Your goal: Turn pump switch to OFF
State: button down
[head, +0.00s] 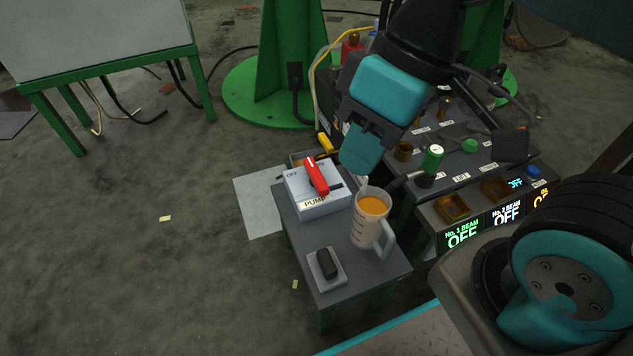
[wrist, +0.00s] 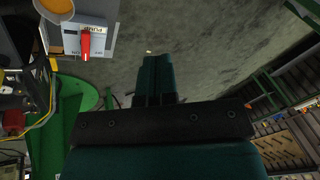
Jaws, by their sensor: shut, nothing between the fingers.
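The pump switch is a red lever (head: 319,178) on a light grey box (head: 325,207) marked PUMP, on a small grey table. An OFF mark shows at the box's far left corner; the lever lies to the right of it. I cannot tell its exact setting. In the wrist view the lever (wrist: 86,43) and box (wrist: 70,44) show inverted at the upper left. My gripper (head: 359,165) is above and right of the box in the head view, apart from the lever. Its fingers (wrist: 154,62) are together and empty in the wrist view.
A jug of orange liquid (head: 366,232) stands just right of the box, below my gripper. A dark object on a pale pad (head: 327,265) lies on the table's near end. A control panel (head: 460,175) with knobs and OFF displays stands to the right. The floor at left is mostly clear.

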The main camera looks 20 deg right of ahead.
jog(key=c, duration=1.5)
grip_release()
jog(key=shift+w+r, duration=0.1)
jog(key=shift+c, duration=0.2)
jog(key=o, duration=0.7)
jog(key=w+m+p, duration=0.1)
jog(key=w, duration=0.2)
jog(key=shift+w+d, duration=0.1)
jog(key=shift+w, duration=0.2)
jog(key=shift+c, duration=0.2)
jog(key=m+h+p, duration=0.4)
jog(key=m, duration=0.2)
send_over(317, 174)
notch_tip(317, 174, down, 14)
notch_tip(317, 174, down, 15)
jog(key=b, duration=0.7)
jog(key=shift+f, duration=0.75)
jog(key=c, duration=0.9)
